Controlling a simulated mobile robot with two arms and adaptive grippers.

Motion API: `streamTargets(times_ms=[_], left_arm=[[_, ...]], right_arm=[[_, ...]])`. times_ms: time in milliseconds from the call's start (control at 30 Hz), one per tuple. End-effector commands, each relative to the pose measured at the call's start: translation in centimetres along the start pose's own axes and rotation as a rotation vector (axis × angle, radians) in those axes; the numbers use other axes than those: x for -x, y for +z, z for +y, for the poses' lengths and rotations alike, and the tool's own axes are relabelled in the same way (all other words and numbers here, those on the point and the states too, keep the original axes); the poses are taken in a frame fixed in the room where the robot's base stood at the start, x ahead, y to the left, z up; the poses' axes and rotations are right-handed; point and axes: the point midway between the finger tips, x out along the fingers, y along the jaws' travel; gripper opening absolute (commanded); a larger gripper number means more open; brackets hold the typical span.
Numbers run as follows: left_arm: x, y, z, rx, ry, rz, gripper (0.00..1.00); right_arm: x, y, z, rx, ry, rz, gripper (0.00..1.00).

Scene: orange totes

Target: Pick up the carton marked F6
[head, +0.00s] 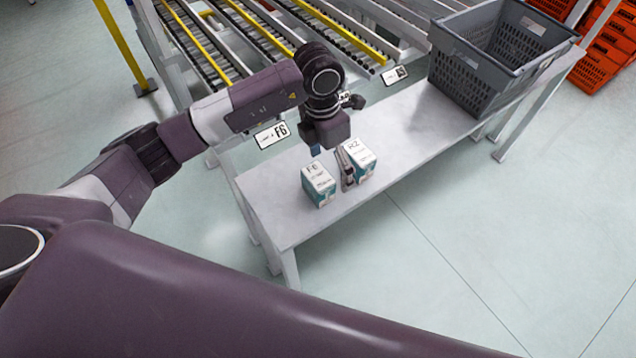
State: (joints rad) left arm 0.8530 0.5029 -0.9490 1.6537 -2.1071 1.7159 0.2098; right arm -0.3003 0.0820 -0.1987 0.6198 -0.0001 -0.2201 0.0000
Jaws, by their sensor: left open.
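Two white and teal cartons stand upright on the grey table (420,138). The left carton (319,186) has a top mark that looks like F-E or F6; the small print is hard to read. The right carton (360,160) seems marked RZ. My left gripper (333,166) points down over the cartons, open. One finger reaches down into the narrow gap between the two cartons; the other is mostly hidden, and I cannot tell whether either touches a carton. A sign reading F6 (272,134) is at the table's back left edge. My right gripper is not in view.
A grey crate (470,82) stands at the table's right end. Roller conveyors (265,35) with yellow rails lie behind the table. Orange totes (606,55) are stacked at the far right. The table between cartons and crate is clear.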

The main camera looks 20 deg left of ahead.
Motion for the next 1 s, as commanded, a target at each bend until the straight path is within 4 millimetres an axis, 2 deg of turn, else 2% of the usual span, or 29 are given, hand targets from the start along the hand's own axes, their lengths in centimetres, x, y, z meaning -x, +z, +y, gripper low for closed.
streamTargets(times_ms=[33,167,467,600,700,1000], left_arm=[[0.4,-0.6,1.4,0.009,0.042,0.029,0.82],[0.3,-1.5,2.9,0.022,0.092,0.069,0.82],[-2.8,-1.6,3.2,0.023,0.089,0.073,0.82],[-4.8,-1.6,3.6,0.022,0.090,0.072,0.82],[-6.2,-1.6,3.8,0.022,0.089,0.071,0.82],[-7.0,-1.6,3.9,0.020,0.091,0.067,0.82]], right_arm=[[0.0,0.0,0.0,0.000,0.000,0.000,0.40],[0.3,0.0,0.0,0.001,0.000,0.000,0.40],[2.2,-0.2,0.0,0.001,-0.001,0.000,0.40],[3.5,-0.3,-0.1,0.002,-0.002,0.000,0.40],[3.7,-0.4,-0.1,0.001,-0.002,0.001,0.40],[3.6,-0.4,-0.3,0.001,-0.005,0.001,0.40]])
